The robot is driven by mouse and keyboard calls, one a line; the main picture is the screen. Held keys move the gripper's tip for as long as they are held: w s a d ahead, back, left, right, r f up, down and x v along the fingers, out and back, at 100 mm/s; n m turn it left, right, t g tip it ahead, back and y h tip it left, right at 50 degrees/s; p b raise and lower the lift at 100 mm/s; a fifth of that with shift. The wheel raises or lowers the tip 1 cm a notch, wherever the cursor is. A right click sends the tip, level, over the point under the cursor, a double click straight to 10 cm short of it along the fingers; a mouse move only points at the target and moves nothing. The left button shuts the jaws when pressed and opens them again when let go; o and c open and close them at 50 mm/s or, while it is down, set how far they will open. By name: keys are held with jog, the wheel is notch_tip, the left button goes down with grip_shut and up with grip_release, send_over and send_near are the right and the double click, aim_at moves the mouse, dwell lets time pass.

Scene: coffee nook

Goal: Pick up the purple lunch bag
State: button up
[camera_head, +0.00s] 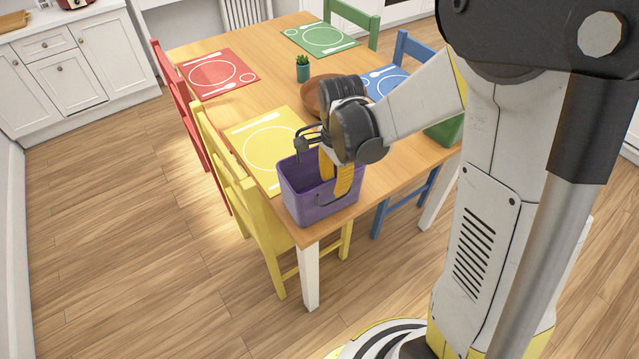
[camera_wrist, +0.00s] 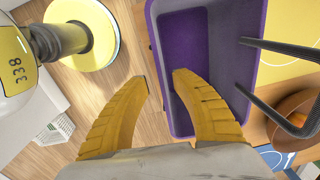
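The purple lunch bag (camera_head: 305,208) stands upright like an open-topped box at the near corner of the wooden table. It also shows in the wrist view (camera_wrist: 222,60), where I look down into it. My gripper (camera_head: 335,187) is at the bag's near right side, pointing down. In the wrist view my gripper's yellow fingers (camera_wrist: 160,77) are apart, one outside the bag and one over its inside, with the bag's wall between them. Contact between fingers and wall cannot be told.
A brown bowl (camera_head: 316,97) lies behind my gripper, with a potted plant (camera_head: 303,70) beyond it. The yellow placemat (camera_head: 262,150) is behind the bag. A yellow chair (camera_head: 262,215) stands close at left. A green object (camera_head: 446,131) is partly hidden by my arm.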

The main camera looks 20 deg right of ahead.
jog(key=f+b, duration=0.1)
jog(key=f, duration=0.1)
jog(key=f+b, duration=0.1)
jog(key=f, duration=0.1)
jog(key=f+b, duration=0.1)
jog(key=f, duration=0.1)
jog(key=shift+w+f, duration=0.2)
jog(key=shift+w, duration=0.05)
jog(key=shift+r, duration=0.15)
grip_shut()
